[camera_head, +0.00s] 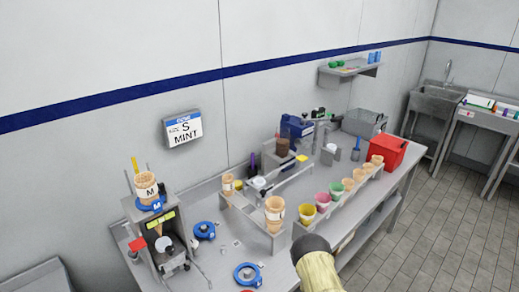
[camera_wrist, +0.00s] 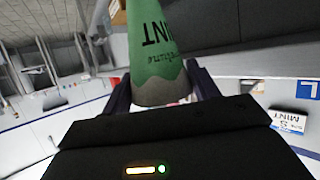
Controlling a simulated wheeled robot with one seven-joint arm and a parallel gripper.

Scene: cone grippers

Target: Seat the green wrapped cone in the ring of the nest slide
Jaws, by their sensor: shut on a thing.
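The green wrapped cone (camera_wrist: 155,45) is in my gripper (camera_wrist: 162,88) in the wrist view. In the head view my arm covers the bottom middle, and I cannot make out the jaws or held cone there. At the left stands a grey machine with a blue ring (camera_head: 150,204) marked M around a tan cone (camera_head: 146,187). I cannot tell whether this is the nest slide.
A grey rack holds tan cones (camera_head: 275,213). A row holds yellow (camera_head: 307,214), pink and green (camera_head: 336,190) cups. A red box (camera_head: 388,152) stands beyond. A wall sign (camera_head: 182,130) reads S MINT.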

